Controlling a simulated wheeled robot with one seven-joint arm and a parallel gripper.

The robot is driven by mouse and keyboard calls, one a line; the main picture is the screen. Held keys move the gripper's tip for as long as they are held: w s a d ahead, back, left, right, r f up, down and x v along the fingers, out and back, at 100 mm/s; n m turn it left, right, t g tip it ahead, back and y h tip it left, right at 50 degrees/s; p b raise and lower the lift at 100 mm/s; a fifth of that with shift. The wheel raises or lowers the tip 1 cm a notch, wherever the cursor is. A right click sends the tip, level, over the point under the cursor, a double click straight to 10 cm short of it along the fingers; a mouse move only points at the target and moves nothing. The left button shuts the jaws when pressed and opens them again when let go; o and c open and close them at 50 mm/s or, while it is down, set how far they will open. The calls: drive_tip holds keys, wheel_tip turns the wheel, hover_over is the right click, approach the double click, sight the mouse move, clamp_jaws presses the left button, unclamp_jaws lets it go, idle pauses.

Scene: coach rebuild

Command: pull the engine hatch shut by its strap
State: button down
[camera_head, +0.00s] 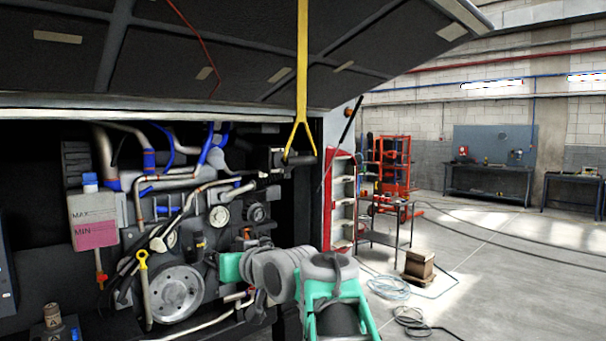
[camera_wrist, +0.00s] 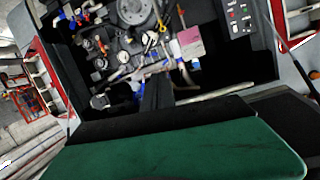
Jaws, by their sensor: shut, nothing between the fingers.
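The engine hatch (camera_head: 235,65) is raised, its dark underside across the top of the head view. A yellow strap (camera_head: 303,60) hangs straight down from it and ends in a triangular yellow handle (camera_head: 298,128) in front of the bay's upper right part. My green and grey arm shows low in the head view, below and apart from the handle; I cannot make out the fingers there. In the wrist view my gripper (camera_wrist: 157,82) is a dark, shut form against the upside-down engine bay, holding nothing. I cannot make out the strap in the wrist view.
The open bay holds pipes, a large pulley (camera_head: 176,293) and a pink-filled tank (camera_head: 95,222). A red-framed side compartment (camera_head: 342,200) borders it on the right. Farther right are a small table (camera_head: 385,235), a box (camera_head: 419,266) and cables on open floor.

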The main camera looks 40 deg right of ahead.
drive_tip(key=s+d+r+t+b, duration=0.1)
drive_tip(key=d+r+t, duration=0.2)
drive_tip(key=d+r, duration=0.55)
drive_tip(key=n+t+y+b, duration=0.1)
drive_tip(key=n+t+b, duration=0.15)
drive_tip(key=t, duration=0.35)
approach(312, 157)
drive_tip(key=s+a+r, duration=0.2)
drive_tip(key=s+r, duration=0.1)
drive_tip(key=r, duration=0.1)
drive_tip(key=s+r+p+x, duration=0.1)
drive_tip(key=p+x, duration=0.4)
drive_tip(key=x, duration=0.4)
drive_tip(key=shift+m, duration=0.25)
drive_tip(key=shift+w+a+f, duration=0.1)
drive_tip(key=shift+w+f, duration=0.25)
drive_tip(key=shift+f, duration=0.3)
drive_tip(key=shift+w+a+f, duration=0.1)
drive_tip(key=shift+w+f, duration=0.25)
drive_tip(key=shift+f, duration=0.35)
drive_tip(key=shift+w+a+f, duration=0.1)
drive_tip(key=shift+w+f, duration=0.25)
drive_tip(key=shift+f, duration=0.3)
drive_tip(key=shift+f, duration=0.1)
